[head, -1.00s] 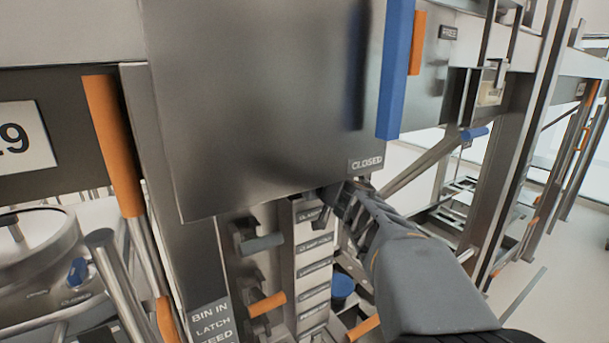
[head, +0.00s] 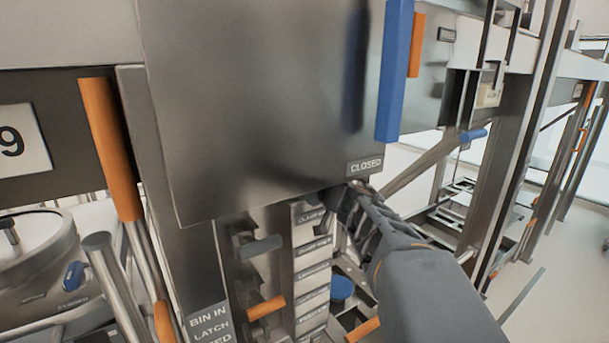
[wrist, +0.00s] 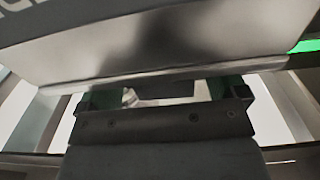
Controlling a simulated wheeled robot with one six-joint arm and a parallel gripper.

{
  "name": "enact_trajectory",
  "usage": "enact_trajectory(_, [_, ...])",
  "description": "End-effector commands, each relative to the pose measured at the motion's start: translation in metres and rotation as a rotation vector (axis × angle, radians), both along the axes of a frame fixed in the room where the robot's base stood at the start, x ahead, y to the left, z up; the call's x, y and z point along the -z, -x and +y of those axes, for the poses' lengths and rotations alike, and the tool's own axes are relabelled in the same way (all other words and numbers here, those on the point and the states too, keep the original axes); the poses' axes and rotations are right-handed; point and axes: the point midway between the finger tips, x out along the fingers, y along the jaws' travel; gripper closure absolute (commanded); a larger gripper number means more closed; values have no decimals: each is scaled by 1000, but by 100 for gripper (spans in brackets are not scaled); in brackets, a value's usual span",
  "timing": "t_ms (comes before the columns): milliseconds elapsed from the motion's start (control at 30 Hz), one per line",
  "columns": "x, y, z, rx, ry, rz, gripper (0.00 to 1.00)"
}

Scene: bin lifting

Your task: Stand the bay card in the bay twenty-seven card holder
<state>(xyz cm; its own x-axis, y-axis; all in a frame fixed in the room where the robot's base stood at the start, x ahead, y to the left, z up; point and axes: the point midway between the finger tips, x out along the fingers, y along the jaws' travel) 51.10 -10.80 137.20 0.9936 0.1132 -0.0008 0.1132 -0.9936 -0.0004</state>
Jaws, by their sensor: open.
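I cannot make out the bay card or the bay twenty-seven card holder for certain in either view. My gripper (head: 330,198) is just under the lower right edge of a large metal panel (head: 255,110), close to its CLOSED label (head: 365,167). In the wrist view my gripper (wrist: 165,92) has its two fingers apart, with the panel's lower edge (wrist: 160,80) across the picture just beyond them. I see nothing held between the fingers. A white plate with a 9 (head: 22,140) is on the dark beam at the left.
A blue bar (head: 395,70) stands along the panel's right side. Orange handles (head: 110,145) and a round metal vessel (head: 35,255) are at the left. A rack of labelled slots (head: 312,270) stands below the panel. Open floor (head: 565,265) lies at the right.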

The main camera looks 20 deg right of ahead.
Motion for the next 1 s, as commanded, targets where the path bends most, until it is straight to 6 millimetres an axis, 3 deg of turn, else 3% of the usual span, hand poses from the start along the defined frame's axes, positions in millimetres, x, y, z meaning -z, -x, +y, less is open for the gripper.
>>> enact_trajectory(300, [-1, 63, -8, 4, 2, -2, 9])
enact_trajectory(500, [0, 91, -11, 4, 3, -2, 9])
enact_trajectory(767, [0, 105, -12, 0, 0, 0, 9])
enact_trajectory(1000, [0, 98, -17, 152, 17, -41, 9])
